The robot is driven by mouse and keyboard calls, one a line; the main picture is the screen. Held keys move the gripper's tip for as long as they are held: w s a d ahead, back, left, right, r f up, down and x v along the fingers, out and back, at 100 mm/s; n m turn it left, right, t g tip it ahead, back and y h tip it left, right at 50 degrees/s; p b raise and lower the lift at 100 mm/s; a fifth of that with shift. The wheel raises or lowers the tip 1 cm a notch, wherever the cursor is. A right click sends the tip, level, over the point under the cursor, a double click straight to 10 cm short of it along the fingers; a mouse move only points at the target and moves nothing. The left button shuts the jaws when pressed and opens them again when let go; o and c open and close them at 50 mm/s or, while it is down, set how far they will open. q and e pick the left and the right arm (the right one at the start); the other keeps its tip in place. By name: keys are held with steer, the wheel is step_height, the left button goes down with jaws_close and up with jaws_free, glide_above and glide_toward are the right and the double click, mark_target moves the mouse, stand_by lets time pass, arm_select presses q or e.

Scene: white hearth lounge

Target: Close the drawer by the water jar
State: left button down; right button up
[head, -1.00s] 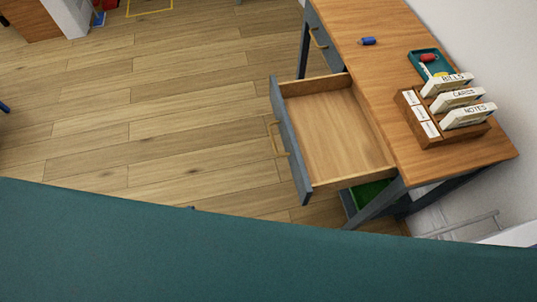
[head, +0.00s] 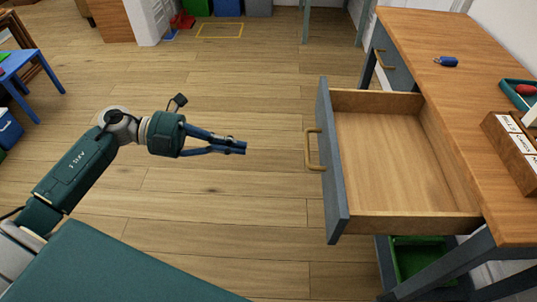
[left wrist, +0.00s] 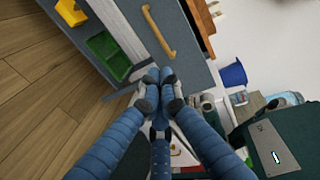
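The open drawer (head: 395,160) sticks out to the left from the wooden-topped desk. It is empty, with a grey-blue front (head: 330,165) and a brass handle (head: 314,149). My left gripper (head: 243,147) is left of the handle, with a gap of floor between them in the head view. Its blue fingers meet at the tips and hold nothing. In the left wrist view the shut fingertips (left wrist: 160,76) point toward a grey front with a brass handle (left wrist: 158,32). I cannot make out a water jar. My right gripper is not in view.
The desk top (head: 430,45) carries a blue cylinder (head: 446,61), a teal tray (head: 519,94) and a wooden sorter (head: 512,150). A second drawer (head: 394,65) sits shut farther back. A green bin (head: 415,260) is below the open drawer. The floor around my gripper is clear.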

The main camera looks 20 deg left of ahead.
arm_select(q)
steer(key=x, duration=1.3)
steer(key=shift+d, duration=0.15)
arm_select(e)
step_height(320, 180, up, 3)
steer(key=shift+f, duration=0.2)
arm_select(q)
steer(key=shift+w+r+b, duration=0.1)
steer(key=shift+w+b, duration=0.05)
steer(key=shift+b, duration=0.15)
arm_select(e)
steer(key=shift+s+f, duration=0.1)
